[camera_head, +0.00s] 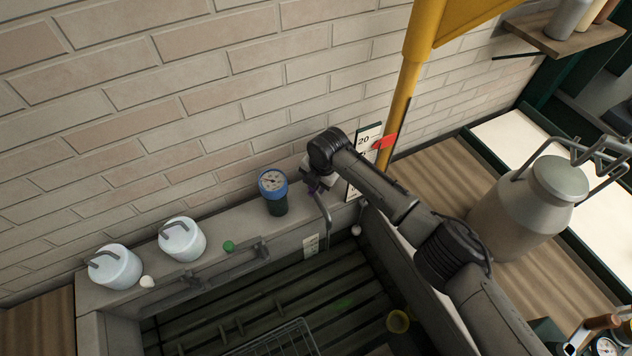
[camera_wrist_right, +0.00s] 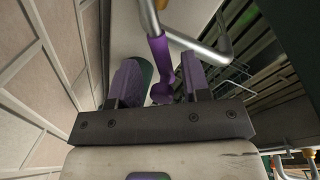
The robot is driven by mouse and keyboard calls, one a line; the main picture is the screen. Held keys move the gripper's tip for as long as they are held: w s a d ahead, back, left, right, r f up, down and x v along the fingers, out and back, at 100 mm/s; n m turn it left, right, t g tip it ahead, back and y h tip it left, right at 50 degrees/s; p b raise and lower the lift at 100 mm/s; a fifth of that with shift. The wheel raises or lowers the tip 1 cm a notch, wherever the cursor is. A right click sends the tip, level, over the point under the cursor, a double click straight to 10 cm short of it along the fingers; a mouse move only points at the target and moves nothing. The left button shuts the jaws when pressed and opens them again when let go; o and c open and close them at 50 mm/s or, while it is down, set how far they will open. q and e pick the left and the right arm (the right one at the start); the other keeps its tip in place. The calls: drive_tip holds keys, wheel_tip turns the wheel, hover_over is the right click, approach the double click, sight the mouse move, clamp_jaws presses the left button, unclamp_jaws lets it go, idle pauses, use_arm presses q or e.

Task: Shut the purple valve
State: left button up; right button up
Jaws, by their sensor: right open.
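The purple valve (camera_wrist_right: 161,60) shows in the right wrist view as a purple handle on a bent metal spout (camera_wrist_right: 205,45). Its lower end appears between the two fingers of my right gripper (camera_wrist_right: 160,75), with a gap on each side. I cannot tell whether either finger touches it. In the head view my right gripper (camera_head: 318,178) is at the ledge by the brick wall, and the spout (camera_head: 325,212) hangs down beside it. There the valve is mostly hidden, with only a small purple bit (camera_head: 312,188) showing. My left gripper is not in view.
A blue gauge (camera_head: 272,182) on a dark green body stands just left of the gripper. Two white lidded pots (camera_head: 115,267) (camera_head: 182,240) sit farther left on the ledge. Below is a slatted basin (camera_head: 270,290) with a wire rack. A large milk can (camera_head: 525,205) stands right.

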wheel_tip(320, 180, up, 13)
drive_tip(key=s+d, duration=0.1)
drive_tip(key=d, duration=0.1)
drive_tip(key=shift+s+f+p, duration=0.2)
drive_tip(key=shift+s+p, duration=0.05)
drive_tip(key=shift+p, duration=0.05)
